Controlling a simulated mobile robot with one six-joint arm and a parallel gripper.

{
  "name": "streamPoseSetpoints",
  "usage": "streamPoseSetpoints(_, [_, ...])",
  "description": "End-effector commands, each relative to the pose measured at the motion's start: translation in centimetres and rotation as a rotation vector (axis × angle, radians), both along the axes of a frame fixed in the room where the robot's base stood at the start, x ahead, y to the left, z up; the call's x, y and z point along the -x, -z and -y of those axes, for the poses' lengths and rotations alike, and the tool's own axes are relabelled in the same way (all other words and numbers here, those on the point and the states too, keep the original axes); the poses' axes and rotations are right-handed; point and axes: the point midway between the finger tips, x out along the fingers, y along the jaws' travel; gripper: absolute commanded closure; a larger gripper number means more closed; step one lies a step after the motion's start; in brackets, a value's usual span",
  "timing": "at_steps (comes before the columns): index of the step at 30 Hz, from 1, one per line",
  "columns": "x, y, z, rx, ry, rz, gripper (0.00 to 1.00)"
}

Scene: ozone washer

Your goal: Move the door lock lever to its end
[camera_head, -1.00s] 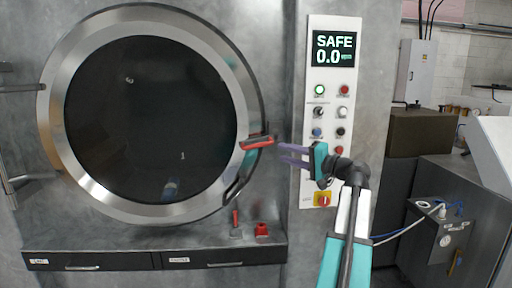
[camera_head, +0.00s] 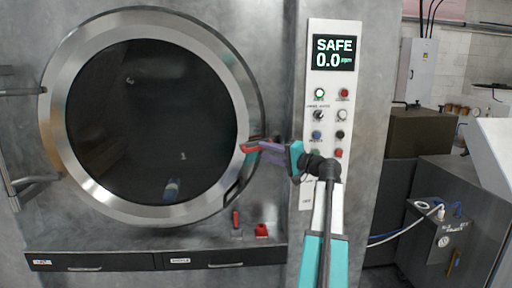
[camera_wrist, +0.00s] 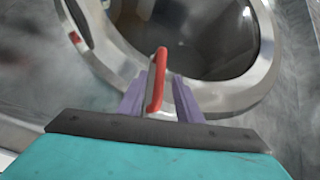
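The round washer door (camera_head: 150,120) is shut, with a dark glass and a steel rim. The door lock lever (camera_head: 250,147) has a red handle and sits at the right edge of the rim. My gripper (camera_head: 262,147), with purple fingers, reaches it from the right. In the wrist view the red lever (camera_wrist: 157,80) stands between the two fingers of my gripper (camera_wrist: 160,98). A gap shows on its right side; the left finger is very close to it, and I cannot tell if they touch. The gripper is open around the lever.
The control panel (camera_head: 333,88) right of the door reads SAFE 0.0; my arm covers its lower part. Two small red-handled parts (camera_head: 236,220) (camera_head: 261,230) are below the door, above the drawers (camera_head: 215,257). A grey cabinet (camera_head: 440,215) stands at the right.

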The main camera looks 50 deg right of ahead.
Motion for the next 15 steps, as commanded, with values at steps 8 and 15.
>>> streamPoseSetpoints(8, [-3.8,-0.2,-0.2,-0.001,0.000,0.000,0.68])
streamPoseSetpoints(15, [-5.1,-0.1,-0.3,0.000,0.002,0.000,0.68])
